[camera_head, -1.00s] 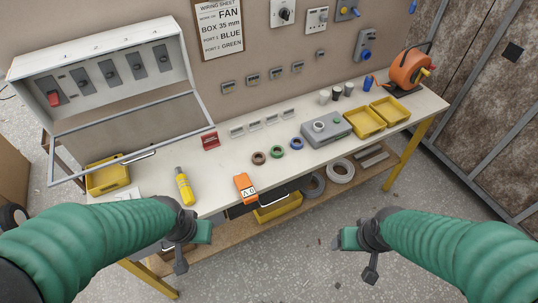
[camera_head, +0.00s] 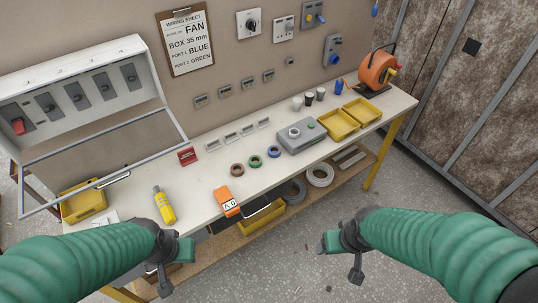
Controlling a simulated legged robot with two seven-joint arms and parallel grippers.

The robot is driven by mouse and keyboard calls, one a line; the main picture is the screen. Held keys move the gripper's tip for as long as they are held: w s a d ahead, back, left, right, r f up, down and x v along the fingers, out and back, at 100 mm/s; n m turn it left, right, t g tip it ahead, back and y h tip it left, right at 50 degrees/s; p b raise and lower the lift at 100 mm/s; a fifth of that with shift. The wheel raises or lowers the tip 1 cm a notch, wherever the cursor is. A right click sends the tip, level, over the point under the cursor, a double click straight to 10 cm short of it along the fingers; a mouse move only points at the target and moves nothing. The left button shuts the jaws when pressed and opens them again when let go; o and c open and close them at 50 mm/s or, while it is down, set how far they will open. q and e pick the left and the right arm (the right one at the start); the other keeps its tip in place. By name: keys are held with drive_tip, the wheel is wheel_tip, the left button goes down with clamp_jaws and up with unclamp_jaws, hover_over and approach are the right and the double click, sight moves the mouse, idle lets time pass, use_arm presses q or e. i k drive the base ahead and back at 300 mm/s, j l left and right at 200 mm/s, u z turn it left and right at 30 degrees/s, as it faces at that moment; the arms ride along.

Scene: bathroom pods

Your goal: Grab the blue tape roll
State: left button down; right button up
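The blue tape roll (camera_head: 274,152) lies flat on the white workbench (camera_head: 205,178), at the right end of a short row with a green roll (camera_head: 255,162) and a brown roll (camera_head: 237,170). A grey box (camera_head: 296,138) stands just right of it. My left gripper (camera_head: 178,262) is in front of the bench's near edge, left of and well short of the blue roll. My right gripper (camera_head: 336,244) is over the floor in front of the bench, right of and well short of the roll. Neither gripper touches anything visible; their finger gaps are unclear.
An orange meter (camera_head: 227,202) and a yellow bottle (camera_head: 164,205) are near the front edge. Yellow trays (camera_head: 338,125) stand at the right, beside an orange cable reel (camera_head: 377,70). An open switch cabinet (camera_head: 85,95) occupies the left. A lower shelf holds cable coils (camera_head: 320,175).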

sight(274, 147)
drive_tip(key=i+l+u, duration=0.15)
drive_tip(key=i+l, duration=0.35)
drive_tip(key=i+l+u, duration=0.15)
drive_tip(key=i+l, duration=0.4)
drive_tip(key=i+l+u, duration=0.15)
drive_tip(key=i+l, duration=0.3)
drive_tip(key=l, duration=0.25)
